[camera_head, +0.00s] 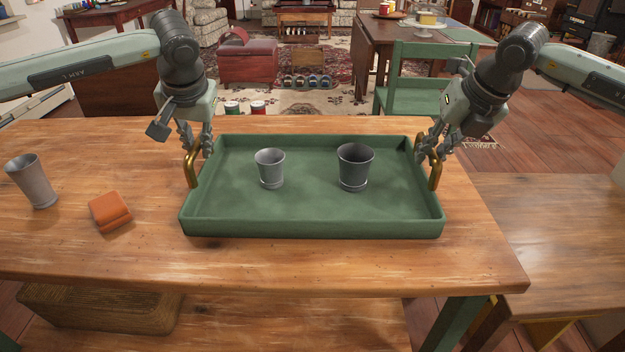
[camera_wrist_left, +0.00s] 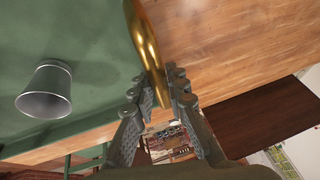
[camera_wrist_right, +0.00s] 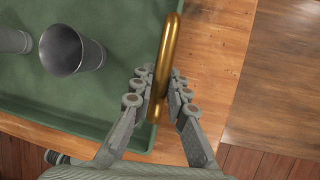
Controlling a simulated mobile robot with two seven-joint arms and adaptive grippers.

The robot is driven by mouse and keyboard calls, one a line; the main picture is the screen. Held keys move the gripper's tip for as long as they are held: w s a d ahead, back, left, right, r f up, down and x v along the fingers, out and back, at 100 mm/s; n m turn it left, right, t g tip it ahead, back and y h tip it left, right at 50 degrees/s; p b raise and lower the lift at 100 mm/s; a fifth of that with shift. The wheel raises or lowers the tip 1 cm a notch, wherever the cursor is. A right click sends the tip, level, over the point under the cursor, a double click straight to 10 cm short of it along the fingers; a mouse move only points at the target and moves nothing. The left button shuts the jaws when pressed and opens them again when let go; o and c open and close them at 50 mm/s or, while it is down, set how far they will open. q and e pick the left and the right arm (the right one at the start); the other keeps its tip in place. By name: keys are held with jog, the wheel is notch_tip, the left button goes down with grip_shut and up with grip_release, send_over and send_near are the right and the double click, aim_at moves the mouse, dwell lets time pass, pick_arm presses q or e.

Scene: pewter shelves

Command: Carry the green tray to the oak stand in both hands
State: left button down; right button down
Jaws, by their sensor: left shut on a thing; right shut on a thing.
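The green tray (camera_head: 300,222) appears to rest level on the wooden table; I see no clear gap under it. It carries two grey metal cups, a smaller one (camera_head: 270,168) and a larger one (camera_head: 355,167), both upright. My left gripper (camera_head: 201,150) is shut on the tray's left brass handle (camera_head: 191,170), also seen in the left wrist view (camera_wrist_left: 143,40). My right gripper (camera_head: 431,155) is shut on the right brass handle (camera_head: 436,174), which shows in the right wrist view (camera_wrist_right: 166,60). A lower wooden surface (camera_head: 560,225) at the right may be the oak stand.
On the table (camera_head: 300,265), left of the tray, stand a grey metal cup (camera_head: 32,182) and an orange block (camera_head: 110,212). A green chair (camera_head: 428,85) is behind the table's right side. The lower right surface looks bare where visible.

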dwell(0.4)
pick_arm(q)
jog(key=shift+w+r, duration=0.1)
jog(key=shift+r, duration=0.15)
pick_arm(e)
jog(key=shift+w+r, duration=0.15)
jog(key=shift+r, duration=0.1)
